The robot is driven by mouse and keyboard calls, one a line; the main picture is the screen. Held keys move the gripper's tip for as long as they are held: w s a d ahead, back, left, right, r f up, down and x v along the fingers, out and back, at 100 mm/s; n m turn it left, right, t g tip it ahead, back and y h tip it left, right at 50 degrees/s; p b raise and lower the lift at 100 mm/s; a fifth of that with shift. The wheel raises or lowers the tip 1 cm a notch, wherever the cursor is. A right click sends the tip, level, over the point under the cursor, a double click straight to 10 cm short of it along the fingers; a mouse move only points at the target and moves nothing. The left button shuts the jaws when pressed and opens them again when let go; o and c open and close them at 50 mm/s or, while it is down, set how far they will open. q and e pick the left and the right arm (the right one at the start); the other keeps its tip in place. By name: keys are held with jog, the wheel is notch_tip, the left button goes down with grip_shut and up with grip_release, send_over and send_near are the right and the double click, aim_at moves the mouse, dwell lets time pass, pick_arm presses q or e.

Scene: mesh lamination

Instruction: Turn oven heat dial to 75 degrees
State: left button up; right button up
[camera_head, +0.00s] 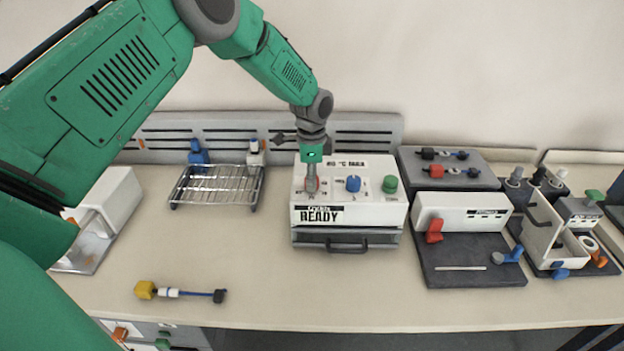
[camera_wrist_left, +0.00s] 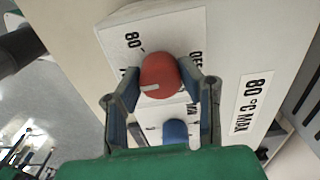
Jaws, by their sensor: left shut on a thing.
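The oven (camera_head: 350,207) is a white box with a dark drawer and handle below, labelled "READY" on its front. Its red heat dial (camera_wrist_left: 160,77) sits between the fingers of my left gripper (camera_wrist_left: 166,92), which is shut on it. The dial's white pointer mark faces left and slightly down in the left wrist view. An "80" is printed beside the dial, and an "80 °C MAX" label (camera_wrist_left: 254,106) is on the oven top. In the head view my left gripper (camera_head: 311,184) comes down on the dial from above and mostly hides it. My right gripper is not in view.
A blue knob (camera_head: 353,184) and a green knob (camera_head: 390,184) stand right of the dial. A wire rack (camera_head: 217,186) is left of the oven, and a dark-based station (camera_head: 470,262) is right. A yellow-ended tool (camera_head: 180,292) lies in front; the table there is mostly clear.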

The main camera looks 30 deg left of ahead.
pick_arm(q)
jog(key=shift+w+r, duration=0.2)
jog(key=shift+w, duration=0.05)
jog(key=o, duration=1.1)
jog(key=shift+c, duration=0.2)
jog(key=shift+o, duration=0.3)
jog(key=shift+f, duration=0.15)
jog(key=shift+r, duration=0.2)
notch_tip(320, 180, up, 11)
jog(key=shift+r, duration=0.15)
